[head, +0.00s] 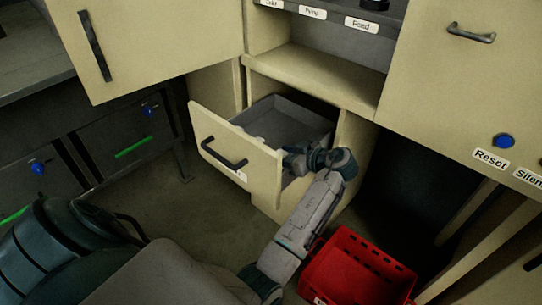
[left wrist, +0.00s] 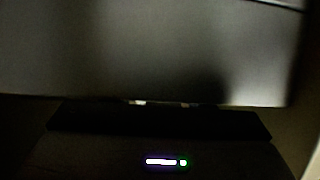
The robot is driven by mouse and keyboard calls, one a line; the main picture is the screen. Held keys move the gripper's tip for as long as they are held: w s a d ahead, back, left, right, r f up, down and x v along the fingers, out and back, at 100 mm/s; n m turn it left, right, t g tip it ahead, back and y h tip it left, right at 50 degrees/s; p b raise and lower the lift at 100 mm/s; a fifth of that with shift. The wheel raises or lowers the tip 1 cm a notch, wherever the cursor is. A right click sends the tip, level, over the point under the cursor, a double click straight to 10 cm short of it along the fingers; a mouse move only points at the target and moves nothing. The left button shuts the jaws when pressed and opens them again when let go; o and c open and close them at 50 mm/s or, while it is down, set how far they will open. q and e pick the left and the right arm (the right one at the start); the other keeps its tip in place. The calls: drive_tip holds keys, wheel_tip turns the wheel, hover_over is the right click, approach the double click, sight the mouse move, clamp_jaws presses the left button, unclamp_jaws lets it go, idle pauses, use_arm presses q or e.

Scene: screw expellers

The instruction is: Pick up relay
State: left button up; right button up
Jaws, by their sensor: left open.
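An open drawer (head: 240,152) with a cream front and a grey inside juts from the cabinet in the head view. My left gripper (head: 292,160) reaches over the drawer's right side, at or in its opening; its fingers are too small and dark there to make out. In the left wrist view the open, apparently empty gripper (left wrist: 161,103) shows two small pale fingertips set apart, facing a plain grey surface (left wrist: 130,50). No relay can be made out in either view. Small pale shapes inside the drawer behind its front are too unclear to name. My right gripper is not in view.
A red crate (head: 352,266) stands on the floor at lower right, beside my arm. The cabinet shelf (head: 320,78) overhangs the drawer's back. A cabinet panel with a blue button (head: 504,141) is at right. Open floor (head: 165,205) lies left of the drawer.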

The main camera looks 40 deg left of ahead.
use_arm(q)
drive_tip(key=shift+d+r, duration=0.15)
drive_tip(key=c, duration=0.8)
drive_tip(key=shift+r, duration=0.1)
